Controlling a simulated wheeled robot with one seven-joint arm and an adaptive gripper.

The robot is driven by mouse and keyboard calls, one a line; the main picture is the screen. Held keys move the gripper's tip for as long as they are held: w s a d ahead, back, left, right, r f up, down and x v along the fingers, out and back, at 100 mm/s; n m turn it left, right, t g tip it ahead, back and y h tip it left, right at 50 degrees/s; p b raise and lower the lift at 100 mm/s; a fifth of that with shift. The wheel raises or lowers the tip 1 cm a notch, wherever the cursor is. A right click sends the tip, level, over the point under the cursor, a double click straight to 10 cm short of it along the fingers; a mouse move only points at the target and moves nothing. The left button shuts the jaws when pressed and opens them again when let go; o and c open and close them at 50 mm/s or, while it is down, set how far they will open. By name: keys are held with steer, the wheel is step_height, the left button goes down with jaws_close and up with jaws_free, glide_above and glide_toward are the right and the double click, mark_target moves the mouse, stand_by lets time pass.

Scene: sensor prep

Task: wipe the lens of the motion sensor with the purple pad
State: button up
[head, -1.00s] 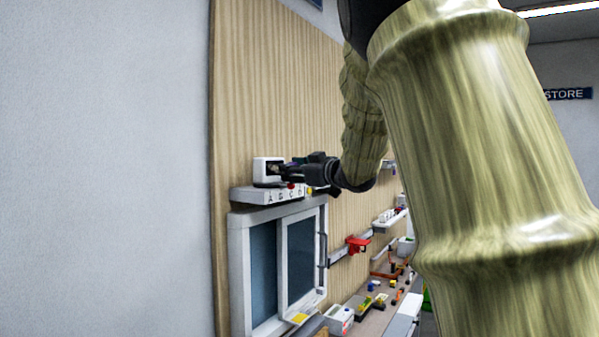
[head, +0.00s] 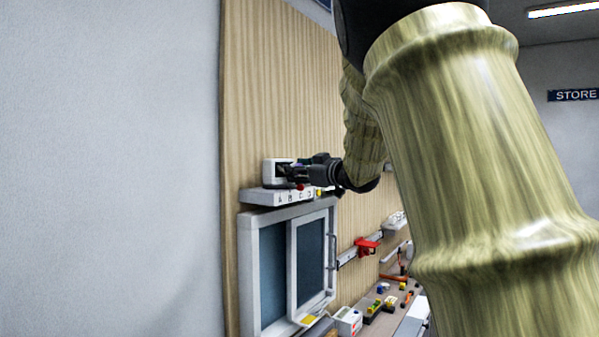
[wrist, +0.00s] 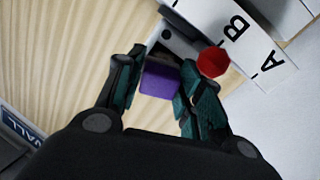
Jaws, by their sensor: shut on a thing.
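My gripper (wrist: 160,85) is shut on the purple pad (wrist: 160,81), which sits between its fingertips in the wrist view. In the head view my gripper (head: 299,173) is side-on, with its tips at the right side of a white box-like unit (head: 272,171), which seems to be the motion sensor. The unit stands on a white lettered ledge (head: 268,196). The fingers hide the unit's right face, so I cannot tell whether the pad touches the lens. In the wrist view the ledge (wrist: 262,80) shows letters A and B.
A red knob (wrist: 213,62) is close beside the right finger on the lettered ledge. Below the ledge is a framed sliding window (head: 291,265). A wooden panel (head: 282,90) stands behind. A red clamp-like part (head: 366,246) and a cluttered bench lie lower right.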

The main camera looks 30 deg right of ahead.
mark_target(281, 169)
steer(key=shift+w+a+p, duration=0.1)
steer(key=shift+w+p, duration=0.3)
steer(key=shift+w, duration=0.55)
stand_by(0.4)
steer(key=shift+a, duration=0.1)
steer(key=shift+s+a, duration=0.15)
steer(key=shift+a, duration=0.45)
steer(key=shift+s+a, duration=0.15)
steer(key=shift+a, duration=0.4)
steer(key=shift+w+d+p, duration=0.25)
steer(key=shift+d+p, duration=0.15)
steer(key=shift+d, duration=0.85)
steer(key=shift+s+a+r, duration=0.1)
steer(key=shift+s+a, duration=0.05)
steer(key=shift+a, duration=1.05)
steer(key=shift+w+d+p, duration=0.2)
steer(key=shift+d+p, duration=0.2)
steer(key=shift+d, duration=0.85)
steer(key=shift+s+a, duration=0.2)
steer(key=shift+a, duration=1.1)
steer(key=shift+w+d+p, duration=0.2)
steer(key=shift+d+p, duration=0.2)
steer(key=shift+d, duration=0.85)
